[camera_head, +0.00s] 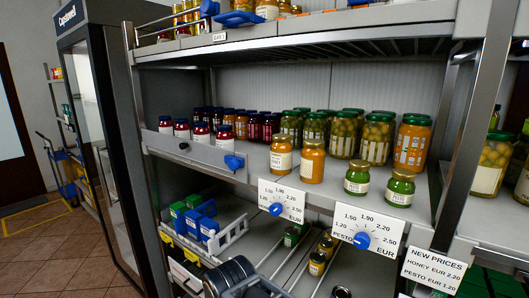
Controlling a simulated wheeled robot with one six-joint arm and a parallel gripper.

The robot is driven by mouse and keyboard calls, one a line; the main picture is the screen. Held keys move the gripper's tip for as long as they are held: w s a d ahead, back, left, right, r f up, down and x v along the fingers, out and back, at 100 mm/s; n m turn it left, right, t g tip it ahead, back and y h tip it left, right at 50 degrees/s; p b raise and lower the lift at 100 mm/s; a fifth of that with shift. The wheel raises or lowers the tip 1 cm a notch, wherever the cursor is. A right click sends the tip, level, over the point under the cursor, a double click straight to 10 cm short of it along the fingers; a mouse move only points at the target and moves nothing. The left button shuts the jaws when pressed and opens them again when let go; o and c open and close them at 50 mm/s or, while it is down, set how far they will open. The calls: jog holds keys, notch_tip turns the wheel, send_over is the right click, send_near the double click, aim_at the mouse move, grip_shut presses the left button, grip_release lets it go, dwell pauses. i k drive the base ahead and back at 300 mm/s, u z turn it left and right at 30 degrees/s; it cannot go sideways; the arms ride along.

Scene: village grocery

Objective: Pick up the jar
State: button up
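Several jars stand on the middle shelf, and I cannot tell which one is the jar. At the front are two orange honey-coloured jars, a left one (281,153) and a right one (312,162). To their right are two small green jars, a left one (357,178) and a right one (400,189). Behind stand tall green jars (343,136) and a tall orange jar (411,145). All look upright. My gripper's fingers do not show; a dark rounded part at the bottom edge may be my arm.
The shelf's front edge carries a left price dial (281,200), a right price dial (367,230) and a "NEW PRICES" sign (434,268). A lower shelf holds small jars (317,263) and green boxes (194,213). A metal post (470,125) stands at right.

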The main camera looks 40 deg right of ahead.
aim_at(313, 154)
jog(key=z, duration=1.1)
